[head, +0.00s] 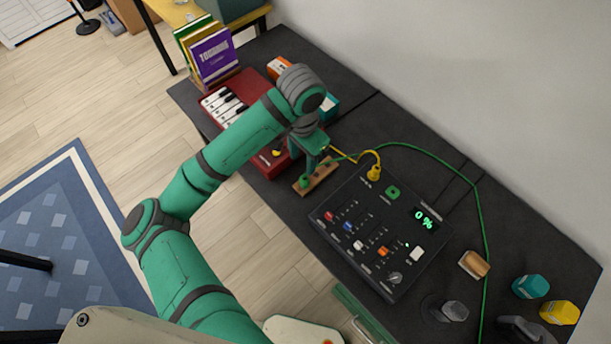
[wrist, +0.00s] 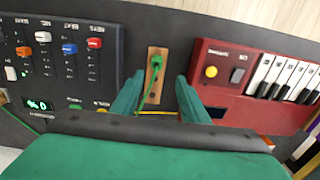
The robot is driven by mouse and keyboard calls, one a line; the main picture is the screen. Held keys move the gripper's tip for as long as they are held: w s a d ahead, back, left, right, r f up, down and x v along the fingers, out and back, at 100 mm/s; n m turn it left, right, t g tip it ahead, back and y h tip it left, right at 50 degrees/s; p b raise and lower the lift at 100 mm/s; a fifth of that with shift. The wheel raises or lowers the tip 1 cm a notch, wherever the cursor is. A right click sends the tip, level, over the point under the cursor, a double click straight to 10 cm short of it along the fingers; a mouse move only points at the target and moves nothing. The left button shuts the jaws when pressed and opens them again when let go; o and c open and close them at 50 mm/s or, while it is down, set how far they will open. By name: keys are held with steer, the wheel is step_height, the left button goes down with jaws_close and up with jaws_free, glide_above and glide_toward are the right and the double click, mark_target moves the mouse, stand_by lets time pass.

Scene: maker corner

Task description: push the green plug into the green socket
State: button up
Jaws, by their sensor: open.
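The green plug (head: 305,182) stands in a small wooden holder (head: 328,174), with its green cable running off to the right. The plug also shows in the wrist view (wrist: 156,62), with its cable curving down between the fingers. My gripper (wrist: 158,92) is open and empty, one finger on each side of the plug's line, the plug just beyond the fingertips. In the head view my gripper (head: 312,160) is above the holder. The green socket (head: 393,192) is on the black mixer panel (head: 345,208) and looks empty. In the wrist view it is partly hidden at the lower left (wrist: 75,106).
A yellow plug (head: 375,173) with a cable sits on the panel beside the green socket. A red keyboard (head: 268,164) stands left of the holder. The green cable arcs across the black table. A wooden block (head: 475,264) and several bottles stand at the right.

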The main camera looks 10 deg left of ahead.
mark_target(304, 178)
steer(key=shift+f, duration=2.8)
steer(key=shift+s+d+f, duration=0.15)
steer(key=shift+f, duration=1.15)
steer(key=shift+s+d+f, duration=0.1)
steer(key=shift+d+f, duration=0.05)
steer(key=shift+f, duration=1.15)
jaws_close()
